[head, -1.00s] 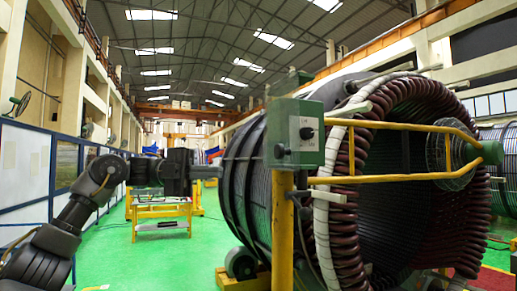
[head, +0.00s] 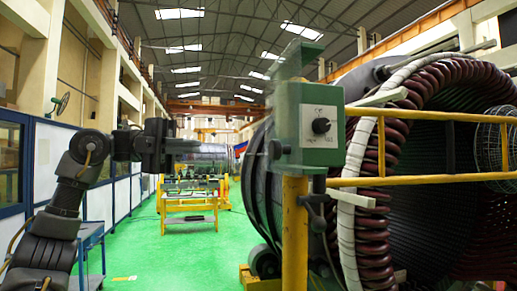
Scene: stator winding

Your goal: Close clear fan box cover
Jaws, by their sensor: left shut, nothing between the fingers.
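The green fan box (head: 318,125) with a round black knob is fixed on a yellow post in the middle of the head view. A greenish, see-through-looking piece (head: 297,60) rises tilted above its top; it appears to be the cover, standing open. My left gripper (head: 190,146) is shut and empty. It points right and appears in the picture to the left of the box, apart from it. My right gripper is out of view.
A yellow rail (head: 425,182) runs right from the box across the large stator (head: 375,170). A yellow work stand (head: 190,205) is farther back. A blue cart (head: 90,255) is at lower left. Green floor (head: 180,265) is clear left of the post.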

